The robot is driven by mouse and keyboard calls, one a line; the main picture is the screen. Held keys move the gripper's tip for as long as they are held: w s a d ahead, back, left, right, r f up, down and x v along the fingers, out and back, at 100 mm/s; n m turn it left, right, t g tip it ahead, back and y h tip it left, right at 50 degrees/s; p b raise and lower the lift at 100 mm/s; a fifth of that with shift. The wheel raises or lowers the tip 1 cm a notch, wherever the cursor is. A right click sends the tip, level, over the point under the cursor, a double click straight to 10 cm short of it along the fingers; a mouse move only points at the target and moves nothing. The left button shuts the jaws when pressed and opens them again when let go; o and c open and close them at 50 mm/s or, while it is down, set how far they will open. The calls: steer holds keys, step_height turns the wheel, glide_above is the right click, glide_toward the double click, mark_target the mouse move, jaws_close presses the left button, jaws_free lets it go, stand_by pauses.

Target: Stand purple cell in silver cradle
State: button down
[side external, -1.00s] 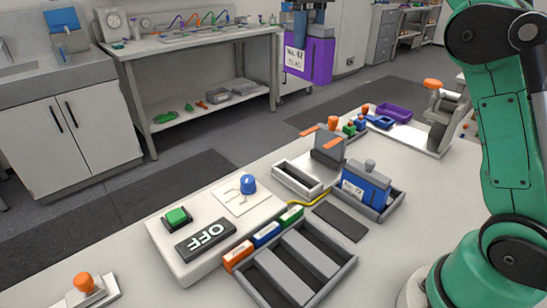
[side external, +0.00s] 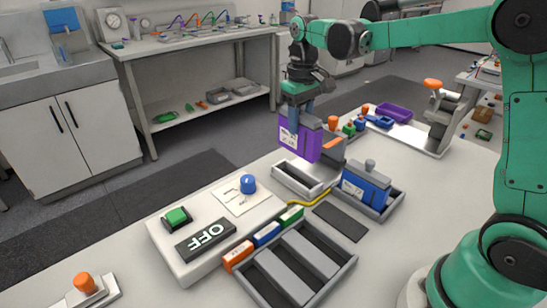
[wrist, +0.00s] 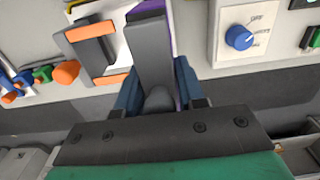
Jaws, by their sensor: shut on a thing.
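The purple cell (side external: 299,143) hangs upright, with a white label on its face, in the side view. My gripper (side external: 303,115) is shut on its top. The silver cradle (side external: 290,185) is a pale open tray on the bench. The cell is above the cradle's back part, and its lower edge looks close to the cradle. I cannot tell whether they touch. In the wrist view, my gripper (wrist: 157,95) has blue fingers on either side of the cell's grey top, and only a purple edge (wrist: 177,45) of the cell shows. The cradle is largely hidden there.
A grey block with orange tabs (side external: 332,148) stands right beside the cell. A blue cell (side external: 365,187) stands in a tray to the right. A control box with a blue knob (side external: 248,184) lies to the left. A dark slotted tray (side external: 343,272) is in front.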

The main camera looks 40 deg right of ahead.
mark_target(298, 153)
steer(key=shift+f, duration=3.85)
steer(key=shift+f, duration=0.2)
steer(key=shift+c, duration=2.2)
jaws_free()
step_height(298, 153, up, 6)
steer(key=shift+f, duration=0.2)
steer(key=s+a+r+t, duration=0.2)
steer(key=s+a+t, duration=0.4)
steer(key=s, duration=0.4)
steer(key=shift+s+t, duration=0.4)
steer(key=shift+t, duration=0.2)
